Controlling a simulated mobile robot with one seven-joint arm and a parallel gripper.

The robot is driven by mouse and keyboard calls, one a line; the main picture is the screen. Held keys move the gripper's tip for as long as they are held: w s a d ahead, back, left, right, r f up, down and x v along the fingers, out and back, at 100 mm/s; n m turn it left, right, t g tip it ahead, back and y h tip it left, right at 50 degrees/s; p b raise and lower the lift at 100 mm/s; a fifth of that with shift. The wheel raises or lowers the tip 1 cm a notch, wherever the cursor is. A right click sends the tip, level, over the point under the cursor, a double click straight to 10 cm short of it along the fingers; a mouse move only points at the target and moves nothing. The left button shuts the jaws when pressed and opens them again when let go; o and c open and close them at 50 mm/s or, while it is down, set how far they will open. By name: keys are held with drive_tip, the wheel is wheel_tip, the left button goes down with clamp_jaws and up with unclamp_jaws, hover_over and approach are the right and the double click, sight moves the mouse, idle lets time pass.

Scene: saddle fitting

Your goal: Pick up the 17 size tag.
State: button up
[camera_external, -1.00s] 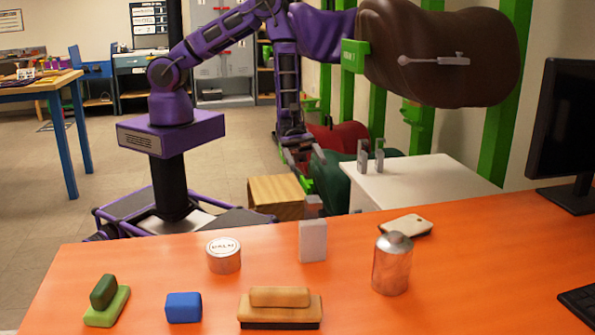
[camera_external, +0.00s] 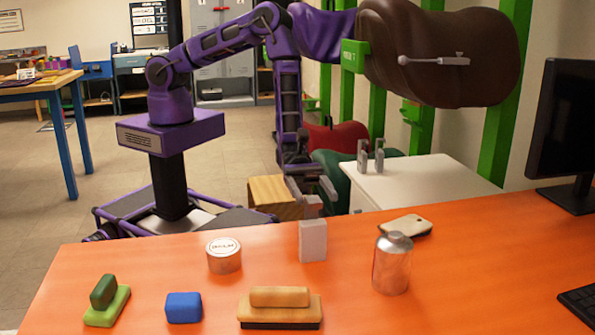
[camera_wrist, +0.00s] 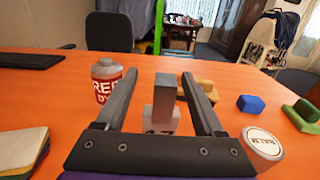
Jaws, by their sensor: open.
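The 17 size tag (camera_wrist: 160,119) shows in the wrist view as a pale piece with dark, partly hidden digits and a taller grey upright part. In the external view it stands upright near the far edge of the orange table as a light grey block (camera_external: 312,241), with a small greyish piece above and behind it. My gripper (camera_wrist: 158,78) is open, with one finger on each side of the upright part and visible space between. In the external view my gripper (camera_external: 313,190) is low, just beyond the table's far edge. Contact with the tag is not visible.
On the orange table (camera_external: 120,255) stand a round tin (camera_external: 224,256) left of the tag and a metal bottle (camera_external: 392,265) to the right.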

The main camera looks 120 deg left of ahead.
sight(315, 203)
drive_tip(key=x, duration=0.5)
drive_tip(key=shift+s+d+f, duration=0.25)
clamp_jaws()
idle(1.1)
